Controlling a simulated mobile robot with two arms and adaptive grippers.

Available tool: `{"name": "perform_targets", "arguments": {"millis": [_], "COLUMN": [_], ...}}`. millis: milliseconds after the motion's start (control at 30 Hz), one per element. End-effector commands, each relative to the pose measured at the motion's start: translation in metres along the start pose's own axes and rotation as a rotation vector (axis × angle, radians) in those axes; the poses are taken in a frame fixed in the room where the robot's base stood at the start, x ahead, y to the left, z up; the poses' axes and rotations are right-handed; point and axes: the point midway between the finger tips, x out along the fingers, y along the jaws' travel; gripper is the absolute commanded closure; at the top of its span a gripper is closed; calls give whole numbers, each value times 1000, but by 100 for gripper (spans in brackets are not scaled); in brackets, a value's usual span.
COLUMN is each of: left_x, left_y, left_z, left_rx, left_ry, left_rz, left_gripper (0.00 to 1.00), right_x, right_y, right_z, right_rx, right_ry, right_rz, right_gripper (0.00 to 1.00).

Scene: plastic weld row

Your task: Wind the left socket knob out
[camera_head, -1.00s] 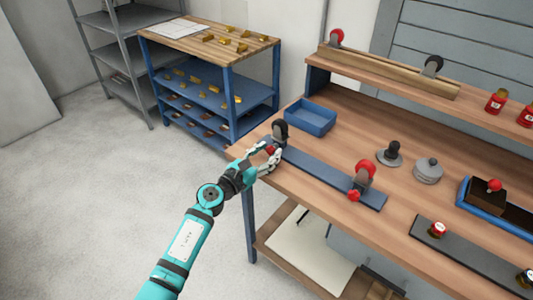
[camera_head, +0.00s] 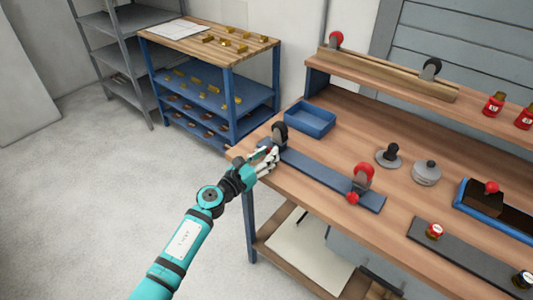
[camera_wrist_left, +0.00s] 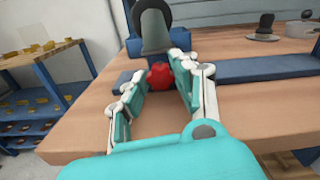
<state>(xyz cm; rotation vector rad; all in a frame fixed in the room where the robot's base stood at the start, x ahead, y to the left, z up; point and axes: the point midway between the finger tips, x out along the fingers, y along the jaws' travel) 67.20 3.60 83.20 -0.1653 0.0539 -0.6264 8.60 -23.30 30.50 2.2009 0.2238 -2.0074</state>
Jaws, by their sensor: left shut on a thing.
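The left socket (camera_head: 280,137) is a dark grey holder with a black round top at the left end of a dark blue rail (camera_head: 325,174). It also shows in the left wrist view (camera_wrist_left: 154,32). Its red knob (camera_wrist_left: 160,76) faces me between the fingers in the wrist view; in the head view the fingers mostly hide it. My left gripper (camera_head: 270,156) is shut on the red knob at the bench's left end. The second socket (camera_head: 363,177), with a red round top and a red knob (camera_head: 352,198), stands at the rail's other end. My right gripper is not in view.
A blue tray (camera_head: 311,120) sits behind the rail. A black-knobbed disc (camera_head: 389,157) and a grey lidded pot (camera_head: 426,173) stand to the right. A blue-framed rack (camera_head: 232,98) with brass pieces stands left of the bench, with open floor before it.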

Motion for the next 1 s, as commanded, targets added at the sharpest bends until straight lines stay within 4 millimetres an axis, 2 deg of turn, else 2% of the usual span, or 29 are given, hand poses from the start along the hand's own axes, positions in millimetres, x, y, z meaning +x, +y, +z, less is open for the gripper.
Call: {"name": "perform_targets", "arguments": {"millis": [200, 500, 1000], "left_x": [0, 0, 0], "left_y": [1, 1, 1], "left_z": [0, -1, -2], "left_rx": [-154, -292, -329], "left_ry": [3, 2, 2], "left_rz": [0, 1, 1], "left_gripper": [100, 100, 100], "right_x": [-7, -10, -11], "right_y": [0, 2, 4], "right_z": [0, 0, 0], "right_rx": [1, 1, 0], "right_ry": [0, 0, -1], "right_rz": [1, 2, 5], "right_gripper": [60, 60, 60]}}
